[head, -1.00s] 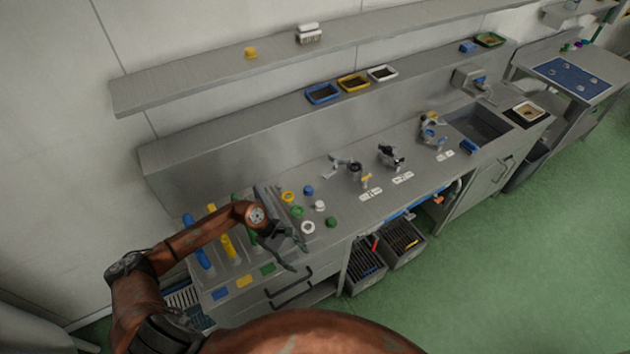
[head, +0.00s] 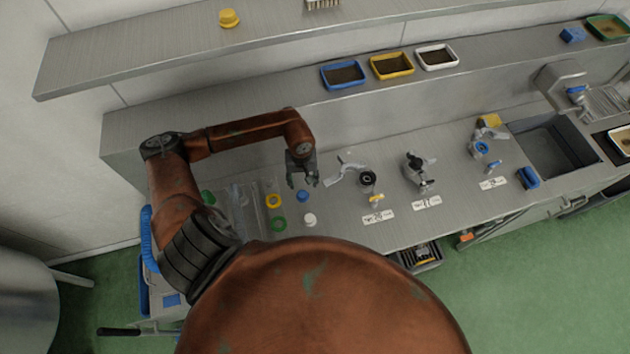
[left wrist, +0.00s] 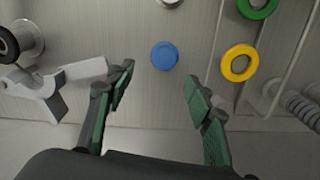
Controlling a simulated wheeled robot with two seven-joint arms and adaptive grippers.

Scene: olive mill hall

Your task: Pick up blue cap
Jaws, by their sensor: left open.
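The blue cap (head: 302,196) lies on the steel counter, and it also shows in the left wrist view (left wrist: 164,56) as a flat blue disc. My left gripper (head: 303,184) is open and empty above the counter, close to the cap. In the left wrist view the two fingertips (left wrist: 158,78) stand apart, with the cap just beyond them and between their lines. The gap in height cannot be told exactly. My right gripper is not in view.
A yellow ring (head: 273,201), a green ring (head: 279,224) and a white cap (head: 310,220) lie near the cap. A grey metal valve fitting (head: 345,172) stands close on the right. The back ledge holds small trays (head: 343,75).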

